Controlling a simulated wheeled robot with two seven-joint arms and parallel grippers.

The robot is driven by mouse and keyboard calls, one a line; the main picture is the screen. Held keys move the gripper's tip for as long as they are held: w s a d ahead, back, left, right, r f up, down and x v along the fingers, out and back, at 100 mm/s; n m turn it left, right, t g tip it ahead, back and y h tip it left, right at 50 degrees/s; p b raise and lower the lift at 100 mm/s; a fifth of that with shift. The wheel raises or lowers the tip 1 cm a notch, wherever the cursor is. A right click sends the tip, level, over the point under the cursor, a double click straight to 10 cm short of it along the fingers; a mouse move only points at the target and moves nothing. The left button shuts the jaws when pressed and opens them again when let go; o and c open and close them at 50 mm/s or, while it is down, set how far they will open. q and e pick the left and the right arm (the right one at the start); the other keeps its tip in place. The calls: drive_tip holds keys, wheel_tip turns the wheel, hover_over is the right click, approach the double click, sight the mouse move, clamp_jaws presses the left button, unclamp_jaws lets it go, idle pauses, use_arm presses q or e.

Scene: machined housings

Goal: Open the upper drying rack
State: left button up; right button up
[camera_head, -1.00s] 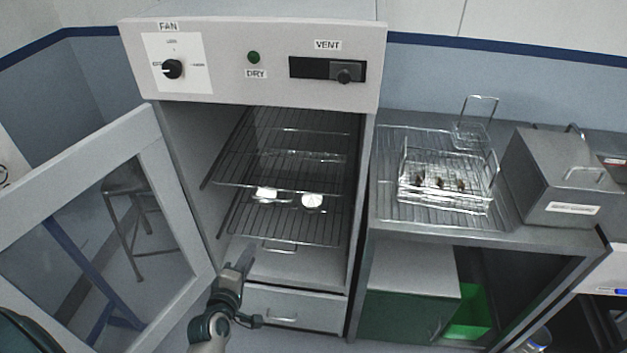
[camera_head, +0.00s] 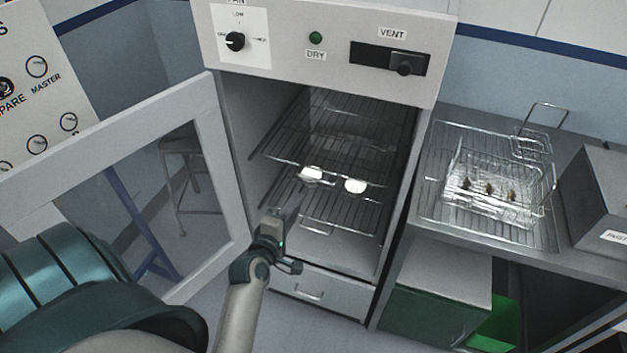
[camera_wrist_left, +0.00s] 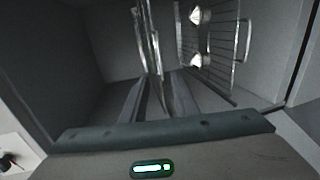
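The drying cabinet (camera_head: 325,50) stands with its door open to the left. Inside, the upper wire rack (camera_head: 340,150) and the lower wire rack (camera_head: 345,215) are both pushed in. Two shiny metal parts, one at the left (camera_head: 311,174) and one at the right (camera_head: 355,186), lie on the lower rack. My left gripper (camera_head: 290,205) is in front of the racks, below the upper rack's front edge in the head view. In the left wrist view its fingers (camera_wrist_left: 155,98) are apart, with the upper rack (camera_wrist_left: 150,45) seen nearly edge-on between them; contact cannot be told.
A drawer (camera_head: 310,290) is below the racks. At the right, a bench holds a wire basket (camera_head: 495,185) with small parts and a grey box (camera_head: 600,190).

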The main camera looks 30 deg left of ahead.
sight(313, 179)
use_arm(q)
drive_tip(key=shift+b+x, duration=3.9)
drive_tip(key=shift+x, duration=3.8)
drive_tip(key=shift+c, duration=0.3)
clamp_jaws()
